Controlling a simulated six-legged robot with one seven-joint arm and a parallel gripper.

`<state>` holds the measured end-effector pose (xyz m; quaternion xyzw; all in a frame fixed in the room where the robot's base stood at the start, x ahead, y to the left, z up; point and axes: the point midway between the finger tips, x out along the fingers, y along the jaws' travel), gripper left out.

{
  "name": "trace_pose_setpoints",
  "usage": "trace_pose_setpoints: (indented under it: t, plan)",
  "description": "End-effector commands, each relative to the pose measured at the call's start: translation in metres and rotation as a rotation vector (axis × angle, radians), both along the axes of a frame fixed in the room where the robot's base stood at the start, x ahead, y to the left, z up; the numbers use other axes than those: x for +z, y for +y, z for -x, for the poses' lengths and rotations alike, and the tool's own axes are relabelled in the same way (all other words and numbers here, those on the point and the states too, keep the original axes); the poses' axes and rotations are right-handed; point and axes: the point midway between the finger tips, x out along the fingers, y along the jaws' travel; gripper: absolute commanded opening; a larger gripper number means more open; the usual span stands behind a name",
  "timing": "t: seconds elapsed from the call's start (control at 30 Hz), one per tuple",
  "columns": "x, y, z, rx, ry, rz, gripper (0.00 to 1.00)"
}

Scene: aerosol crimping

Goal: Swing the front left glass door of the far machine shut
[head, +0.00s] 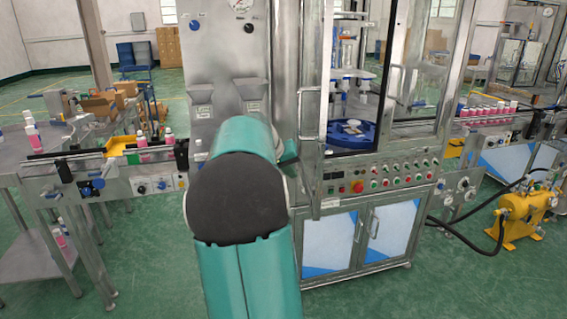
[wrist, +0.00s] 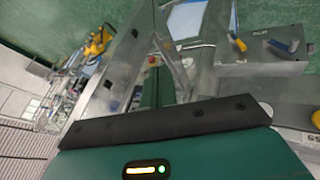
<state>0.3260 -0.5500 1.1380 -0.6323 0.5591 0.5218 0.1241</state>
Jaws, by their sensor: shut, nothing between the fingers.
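The large steel machine (head: 342,202) in front of me has a framed glass cabinet. Its left front door (head: 312,62), with a bar handle, shows as a narrow panel beside the black-edged opening; it looks swung outward, but how far is hard to tell. A blue round turntable (head: 352,132) shows in the opening. In the wrist view the black-edged hand (wrist: 170,120) fills the bottom; the fingers are mostly hidden. I see nothing held.
A control panel (head: 378,180) with buttons juts below the cabinet. A conveyor with pink bottles (head: 142,150) runs left. A yellow pump (head: 522,215) with black hoses stands right. Another glass-fronted machine (head: 524,50) stands at the back right. Green floor is open in front.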

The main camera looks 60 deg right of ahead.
Motion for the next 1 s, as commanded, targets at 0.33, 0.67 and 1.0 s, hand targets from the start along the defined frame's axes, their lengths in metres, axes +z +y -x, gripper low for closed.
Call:
trace_pose_setpoints:
  t: [0.33, 0.67, 1.0]
  plan:
    - [-0.013, -0.029, 0.031, -0.001, -0.002, 0.0, 0.0]
    - [-0.013, -0.032, 0.034, 0.002, -0.002, 0.001, 0.0]
    - [-0.012, -0.039, 0.047, -0.001, -0.001, 0.0, 0.0]
